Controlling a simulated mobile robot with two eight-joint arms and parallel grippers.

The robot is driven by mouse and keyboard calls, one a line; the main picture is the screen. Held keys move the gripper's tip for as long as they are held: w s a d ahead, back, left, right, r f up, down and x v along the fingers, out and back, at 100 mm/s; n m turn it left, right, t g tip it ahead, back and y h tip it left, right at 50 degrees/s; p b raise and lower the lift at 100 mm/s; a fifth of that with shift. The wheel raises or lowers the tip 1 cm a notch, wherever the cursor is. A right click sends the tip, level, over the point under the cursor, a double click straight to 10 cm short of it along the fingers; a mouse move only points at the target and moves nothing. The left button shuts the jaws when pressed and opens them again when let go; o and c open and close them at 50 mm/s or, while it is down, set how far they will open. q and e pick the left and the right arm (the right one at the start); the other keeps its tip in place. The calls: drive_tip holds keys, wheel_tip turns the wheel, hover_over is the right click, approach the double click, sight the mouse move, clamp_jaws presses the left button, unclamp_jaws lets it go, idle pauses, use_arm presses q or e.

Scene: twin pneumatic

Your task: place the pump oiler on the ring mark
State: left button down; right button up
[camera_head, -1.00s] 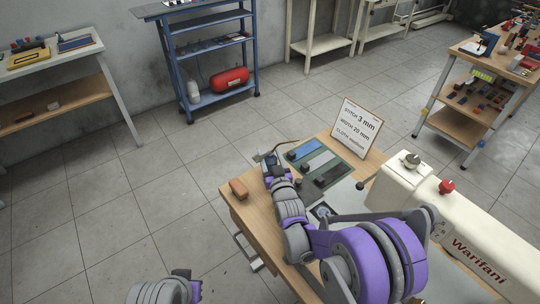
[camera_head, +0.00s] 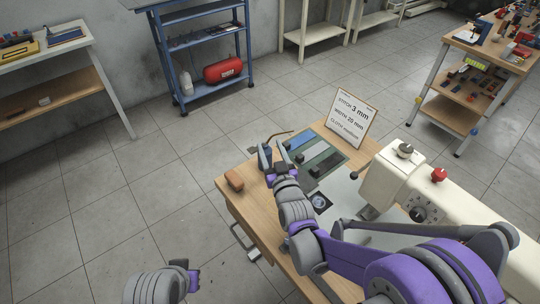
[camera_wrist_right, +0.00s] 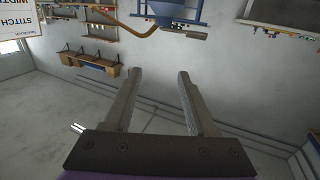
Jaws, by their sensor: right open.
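The pump oiler shows only in part: its thin brown curved spout (camera_head: 281,134) rises just behind my right fingers in the head view. In the right wrist view the brassy spout (camera_wrist_right: 130,34) curves across the top, beyond the fingertips and not between them. A round pale mark on a dark square (camera_head: 320,201), possibly the ring mark, lies right of my right forearm. My left wrist (camera_head: 190,280) shows low left; its fingers cannot be made out.
A brown block (camera_head: 234,180) sits on the wooden bench (camera_head: 240,202) near its left edge. A dark mat (camera_head: 325,163) with several small items lies right of the gripper. A sign (camera_head: 352,118) stands behind it, and the white sewing machine (camera_head: 388,180) stands right.

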drive_tip(key=s+d+f+m+g+h, duration=0.1)
drive_tip(key=s+d+f+g+h, duration=0.1)
drive_tip(key=s+d+g, duration=0.4)
drive_tip(key=s+d, duration=0.3)
drive_tip(key=s, duration=0.4)
drive_tip(key=shift+s+d+h, duration=0.25)
drive_tip(key=shift+h, duration=0.05)
drive_tip(key=o, duration=0.3)
drive_tip(key=s+d+f+g, duration=0.2)
drive_tip(key=s, duration=0.4)
drive_tip(key=s+d+f+m+g+h, duration=0.1)
drive_tip(key=s+d+g, duration=0.1)
drive_tip(key=s, duration=0.4)
drive_tip(key=s+d+f+g, duration=0.2)
drive_tip(key=s, duration=0.4)
drive_tip(key=shift+s+f+m+h, duration=0.1)
drive_tip(key=shift+f+m+h, duration=0.25)
drive_tip(key=shift+m+h, duration=0.05)
drive_tip(key=o, duration=0.3)
drive_tip(key=shift+s+f, duration=0.1)
drive_tip(key=shift+s, duration=0.05)
